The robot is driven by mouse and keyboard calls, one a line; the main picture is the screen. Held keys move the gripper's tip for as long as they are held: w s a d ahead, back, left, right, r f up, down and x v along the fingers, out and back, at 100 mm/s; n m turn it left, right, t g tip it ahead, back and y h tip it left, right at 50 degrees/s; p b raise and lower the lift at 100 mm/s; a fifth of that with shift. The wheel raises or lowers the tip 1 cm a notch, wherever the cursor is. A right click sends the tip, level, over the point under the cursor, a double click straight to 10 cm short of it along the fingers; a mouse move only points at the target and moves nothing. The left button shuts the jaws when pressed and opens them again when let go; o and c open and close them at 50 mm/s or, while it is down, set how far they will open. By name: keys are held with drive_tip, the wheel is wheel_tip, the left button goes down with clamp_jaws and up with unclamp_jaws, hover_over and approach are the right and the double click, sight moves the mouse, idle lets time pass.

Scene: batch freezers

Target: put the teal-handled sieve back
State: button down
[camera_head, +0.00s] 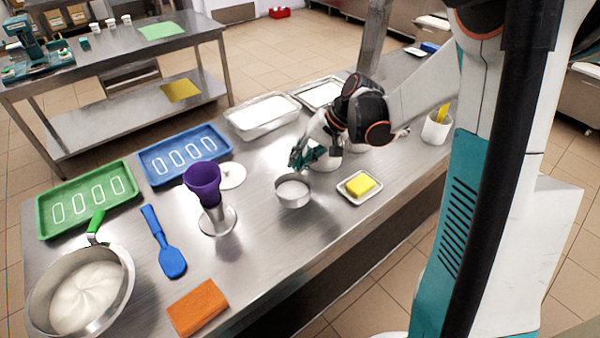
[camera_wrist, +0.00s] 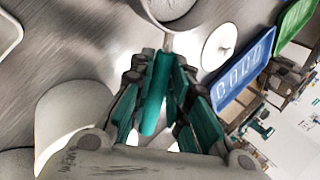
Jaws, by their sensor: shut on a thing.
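The teal-handled sieve has a round metal rim and a pale mesh (camera_head: 292,190). It is at the middle of the steel table in the head view, left of a small tray. My gripper (camera_head: 300,157) is shut on its handle, which is mostly hidden in that view. In the wrist view the teal handle (camera_wrist: 152,97) lies between the two fingers of my gripper (camera_wrist: 160,85), and the metal sieve rim (camera_wrist: 172,12) shows at the top edge. I cannot tell whether the sieve touches the table.
A yellow block (camera_head: 361,185) lies on a small tray. A purple funnel (camera_head: 203,182) stands in a metal holder, near a white disc (camera_head: 232,175). Blue (camera_head: 150,173) and green (camera_head: 45,222) trays lie left. White containers (camera_wrist: 75,105) are close beside my gripper.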

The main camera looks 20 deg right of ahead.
wheel_tip(320, 180, down, 4)
drive_tip(key=shift+f+b, duration=0.2)
drive_tip(key=shift+b, duration=0.55)
drive_tip(key=shift+r, duration=0.1)
drive_tip(key=c, duration=1.9)
unclamp_jaws()
drive_tip(key=shift+f, duration=0.2)
drive_tip(key=shift+c, duration=0.2)
drive_tip(key=o, duration=0.4)
